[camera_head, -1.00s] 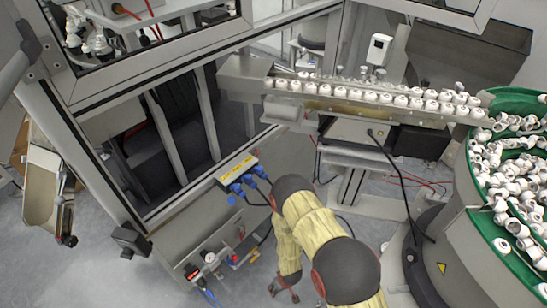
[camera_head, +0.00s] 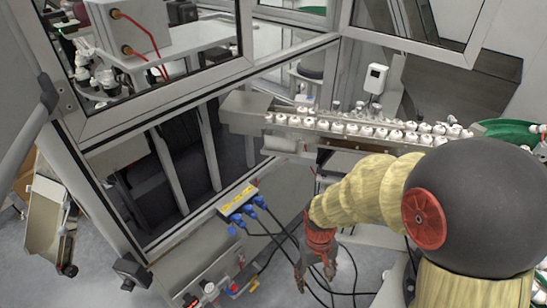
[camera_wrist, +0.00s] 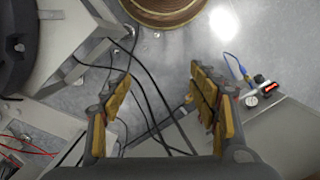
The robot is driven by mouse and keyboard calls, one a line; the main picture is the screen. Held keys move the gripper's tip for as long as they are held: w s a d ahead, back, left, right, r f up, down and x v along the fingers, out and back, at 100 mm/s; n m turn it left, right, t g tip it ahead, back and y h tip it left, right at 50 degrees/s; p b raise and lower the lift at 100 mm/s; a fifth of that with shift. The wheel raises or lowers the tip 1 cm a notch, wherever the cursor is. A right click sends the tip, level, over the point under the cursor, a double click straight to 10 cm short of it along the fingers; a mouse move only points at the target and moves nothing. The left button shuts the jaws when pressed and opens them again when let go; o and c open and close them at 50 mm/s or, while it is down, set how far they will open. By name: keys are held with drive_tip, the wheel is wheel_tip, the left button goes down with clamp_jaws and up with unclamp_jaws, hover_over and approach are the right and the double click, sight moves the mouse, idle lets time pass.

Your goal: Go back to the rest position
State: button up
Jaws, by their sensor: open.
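My gripper (camera_head: 315,282) hangs low at the bottom centre of the head view, pointing down, below and to the left of my raised, wrapped arm. In the wrist view its yellow-padded fingers (camera_wrist: 162,88) are spread wide. Nothing is between them, and only floor, black cables and machine parts show beyond. My gripper is clear of the cap track (camera_head: 370,132), which carries rows of white caps across the head view.
My arm hides most of the green-lined bowl (camera_head: 505,130). A yellow block with blue plugs (camera_head: 238,202) and black cables are left of my gripper. The framed machine cell (camera_head: 150,238) stands further left. Some grey floor shows below.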

drive_tip(key=s+d+r+m+t+p, duration=0.1)
drive_tip(key=s+d+r+t, duration=0.1)
drive_tip(key=r, duration=0.8)
drive_tip(key=s+d+r+t+p, duration=0.1)
drive_tip(key=s+d+r+t, duration=0.1)
drive_tip(key=r, duration=0.8)
drive_tip(key=s+d+r+m+t+p, duration=0.1)
drive_tip(key=s+d+r+t, duration=0.1)
drive_tip(key=r, duration=0.9)
drive_tip(key=shift+s+d+m+t+y+p, duration=0.35)
drive_tip(key=shift+s+t, duration=0.25)
drive_tip(key=shift+s, duration=0.6)
drive_tip(key=shift+f, duration=0.15)
